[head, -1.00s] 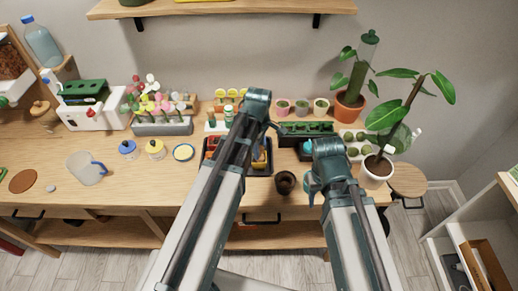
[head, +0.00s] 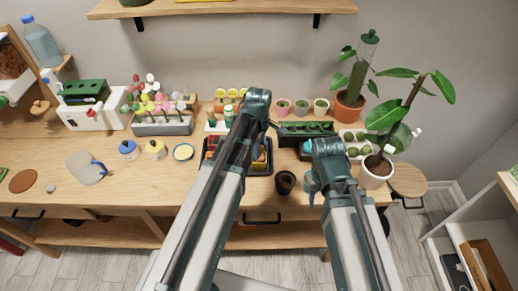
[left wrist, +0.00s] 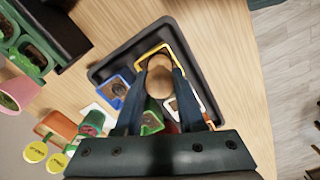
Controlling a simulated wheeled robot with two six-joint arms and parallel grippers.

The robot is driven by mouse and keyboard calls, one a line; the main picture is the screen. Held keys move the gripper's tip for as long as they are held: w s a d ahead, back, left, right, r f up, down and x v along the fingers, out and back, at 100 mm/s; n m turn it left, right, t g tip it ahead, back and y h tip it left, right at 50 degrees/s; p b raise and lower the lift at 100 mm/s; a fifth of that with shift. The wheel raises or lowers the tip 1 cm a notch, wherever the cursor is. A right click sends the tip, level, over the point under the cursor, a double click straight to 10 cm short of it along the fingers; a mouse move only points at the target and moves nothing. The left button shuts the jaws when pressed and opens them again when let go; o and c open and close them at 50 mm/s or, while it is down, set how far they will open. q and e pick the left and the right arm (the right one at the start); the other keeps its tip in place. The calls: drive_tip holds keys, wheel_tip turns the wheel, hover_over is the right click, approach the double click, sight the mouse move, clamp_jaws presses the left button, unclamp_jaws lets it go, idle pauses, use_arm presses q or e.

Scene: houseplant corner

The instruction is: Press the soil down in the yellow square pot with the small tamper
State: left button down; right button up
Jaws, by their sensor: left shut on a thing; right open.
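In the left wrist view my left gripper (left wrist: 154,100) is shut on the small tamper, whose round wooden knob (left wrist: 160,76) shows between the fingers. The knob is over the yellow square pot (left wrist: 176,50), seen as a yellow rim in the dark tray (left wrist: 110,61). The tamper's lower end and most of the soil are hidden, so contact cannot be told. In the head view my left arm covers part of the tray (head: 208,168) and hides the left fingertips. My right gripper (head: 311,186) is open, near the front edge of the bench; its fingers are hard to make out.
The tray also holds a blue pot (left wrist: 118,88) and other coloured pots. A dark cup (head: 285,182) stands in front of it. A dark green planter (head: 306,129) stands behind, and a white-potted plant (head: 376,172) stands at right. The bench's front left is mostly clear.

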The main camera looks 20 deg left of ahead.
use_arm(q)
wheel_tip(320, 180, up, 7)
drive_tip(key=p, duration=0.7)
idle(0.3)
idle(0.4)
